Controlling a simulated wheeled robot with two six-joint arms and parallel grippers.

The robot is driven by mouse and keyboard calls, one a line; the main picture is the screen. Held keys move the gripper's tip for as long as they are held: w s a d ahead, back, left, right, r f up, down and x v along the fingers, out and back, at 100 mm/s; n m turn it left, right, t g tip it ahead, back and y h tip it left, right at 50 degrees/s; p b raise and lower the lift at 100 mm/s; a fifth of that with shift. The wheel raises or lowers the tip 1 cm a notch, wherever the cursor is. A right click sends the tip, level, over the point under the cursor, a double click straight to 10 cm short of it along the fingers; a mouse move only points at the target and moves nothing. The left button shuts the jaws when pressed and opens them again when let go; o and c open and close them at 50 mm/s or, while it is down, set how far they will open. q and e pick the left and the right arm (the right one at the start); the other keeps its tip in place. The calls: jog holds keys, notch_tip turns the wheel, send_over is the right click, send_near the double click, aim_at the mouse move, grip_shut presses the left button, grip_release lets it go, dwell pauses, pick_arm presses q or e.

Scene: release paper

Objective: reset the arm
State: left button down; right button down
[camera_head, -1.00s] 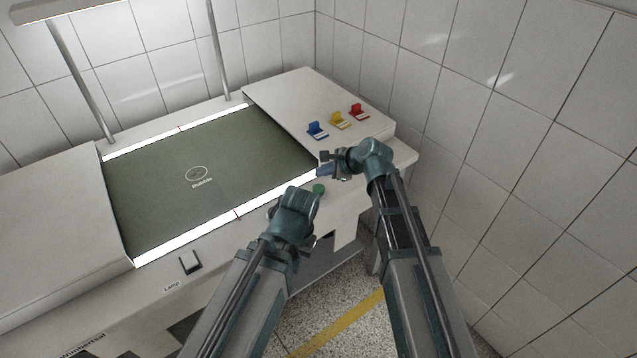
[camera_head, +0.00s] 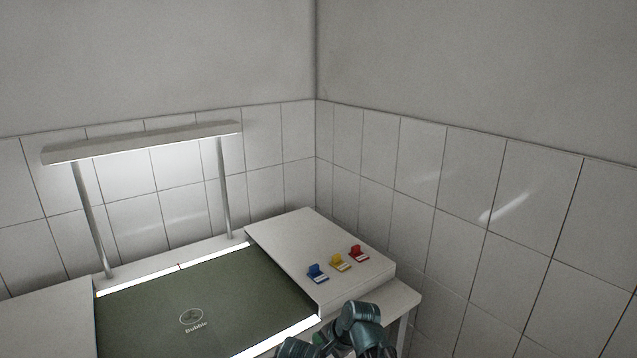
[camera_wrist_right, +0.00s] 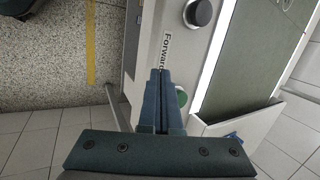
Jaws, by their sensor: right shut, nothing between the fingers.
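In the right wrist view my right gripper (camera_wrist_right: 158,75) is shut with its two blue fingers together and nothing between them. It is over the front panel of the workbench (camera_wrist_right: 149,40), beside a green button (camera_wrist_right: 181,97) that the fingers partly cover. In the head view the bent part of my right arm (camera_head: 361,320) shows at the bottom edge, in front of the bench's right part. The left gripper's fingers are not in view.
The bench has a dark green panel (camera_head: 215,300) with lit edges and a lamp (camera_head: 145,142) on two posts. Blue (camera_head: 317,272), yellow (camera_head: 340,262) and red (camera_head: 358,253) holders stand on its raised right part. A black knob (camera_wrist_right: 200,12) is on the front panel. Tiled walls close the back and right.

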aim_at(316, 340)
jog(key=s+d+f+n+g+h, duration=0.1)
jog(key=s+d+n+h, duration=0.2)
jog(key=s+n, duration=0.3)
jog(key=s+d+f+n+g+h, duration=0.1)
jog(key=s+d+n+g+h, duration=0.1)
jog(key=s+n, duration=0.5)
jog(key=s+d+h, duration=0.1)
jog(key=s, duration=0.2)
jog(key=shift+s+f+g, duration=0.15)
jog(key=shift+f+g, duration=0.05)
jog(key=shift+g, duration=0.1)
jog(key=shift+a, duration=0.1)
dwell(1.5)
